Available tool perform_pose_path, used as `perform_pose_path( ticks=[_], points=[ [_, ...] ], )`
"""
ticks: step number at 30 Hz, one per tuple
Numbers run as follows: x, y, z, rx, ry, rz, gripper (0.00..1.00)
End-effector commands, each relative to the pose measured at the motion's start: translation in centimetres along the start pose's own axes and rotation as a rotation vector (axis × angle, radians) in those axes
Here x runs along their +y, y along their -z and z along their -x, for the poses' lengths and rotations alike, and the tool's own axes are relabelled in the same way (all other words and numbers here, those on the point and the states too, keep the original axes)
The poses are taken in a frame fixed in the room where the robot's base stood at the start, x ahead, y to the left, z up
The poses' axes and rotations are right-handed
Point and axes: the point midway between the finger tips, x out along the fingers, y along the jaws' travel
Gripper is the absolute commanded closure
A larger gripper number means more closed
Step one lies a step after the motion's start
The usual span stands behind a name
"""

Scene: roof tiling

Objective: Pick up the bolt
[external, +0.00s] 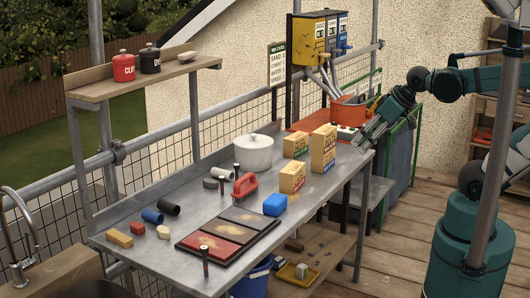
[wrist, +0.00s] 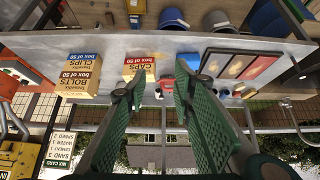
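My gripper (external: 366,136) is above the right end of the metal workbench (external: 190,222). In the wrist view my gripper (wrist: 159,82) has its two green fingers wide apart with nothing held between them. No single loose bolt can be made out for sure. A yellow box marked BOLTS (wrist: 83,75) shows in the upside-down wrist view, left of the fingers.
A CAPS box (wrist: 138,66) is near the left finger. An orange crate (external: 348,110) stands behind my gripper.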

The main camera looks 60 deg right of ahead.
Motion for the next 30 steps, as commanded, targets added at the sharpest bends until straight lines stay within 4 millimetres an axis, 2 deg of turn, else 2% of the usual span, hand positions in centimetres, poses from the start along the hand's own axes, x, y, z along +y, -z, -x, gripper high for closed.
perform_pose_path(
  ticks=[11, 30],
  points=[
    [-2.4, 3.7, -0.2, -0.043, 0.032, 0.096, 0.74],
    [-9.8, 11.5, -2.7, -0.149, 0.112, 0.351, 0.74]
  ],
)
